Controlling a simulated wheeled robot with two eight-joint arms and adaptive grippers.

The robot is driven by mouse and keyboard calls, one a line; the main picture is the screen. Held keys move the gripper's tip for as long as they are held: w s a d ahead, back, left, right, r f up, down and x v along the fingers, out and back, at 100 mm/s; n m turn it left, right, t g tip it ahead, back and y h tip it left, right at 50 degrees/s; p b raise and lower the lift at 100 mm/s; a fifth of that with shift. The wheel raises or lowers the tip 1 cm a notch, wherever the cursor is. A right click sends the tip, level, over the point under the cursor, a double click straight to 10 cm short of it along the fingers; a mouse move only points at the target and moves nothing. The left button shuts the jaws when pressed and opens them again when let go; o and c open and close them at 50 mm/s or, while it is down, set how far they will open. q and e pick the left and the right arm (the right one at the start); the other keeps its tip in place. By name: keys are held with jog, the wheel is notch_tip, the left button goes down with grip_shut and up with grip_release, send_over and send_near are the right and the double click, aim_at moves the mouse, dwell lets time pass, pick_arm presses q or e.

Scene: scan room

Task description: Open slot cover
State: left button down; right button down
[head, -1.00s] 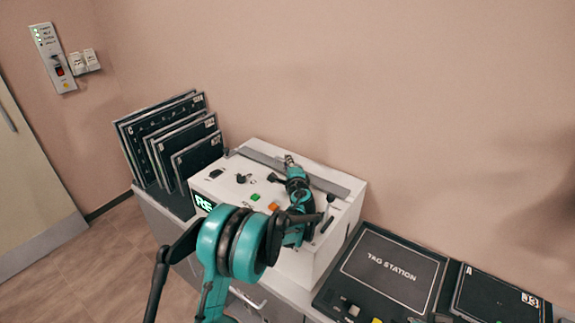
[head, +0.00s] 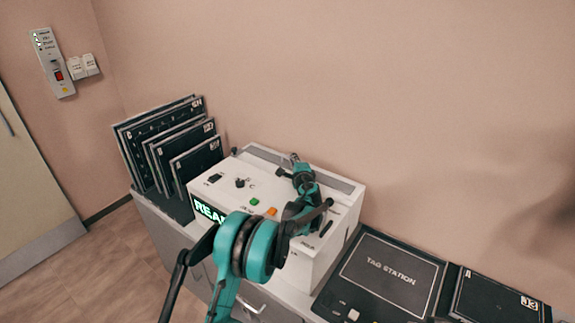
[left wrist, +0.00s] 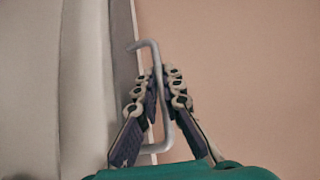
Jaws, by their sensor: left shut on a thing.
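The slot cover (head: 338,182) is a long grey strip along the back of the white machine's top (head: 222,188). My left gripper (head: 291,164) is over the back of that top, at the strip, with my arm coming in from the front. In the left wrist view, the left gripper (left wrist: 158,84) is shut on a thin grey bent handle (left wrist: 152,52), which runs up between the fingers and hooks left above them. The fingers hide part of the handle. I cannot tell whether the cover is raised. My right gripper is not in view.
The machine's top has a black knob (head: 239,183), a green button (head: 254,202) and an orange button (head: 271,211). Dark panels (head: 196,160) stand in a rack at the left. A tag station (head: 391,272) lies at the right. The wall is close behind.

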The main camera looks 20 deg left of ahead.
pick_arm(q)
jog(key=shift+w+d, duration=0.2)
jog(key=shift+w, duration=0.35)
jog(key=c, duration=2)
grip_release()
jog(key=shift+c, duration=0.2)
jog(key=shift+o, duration=0.6)
jog(key=shift+w+f, duration=0.1)
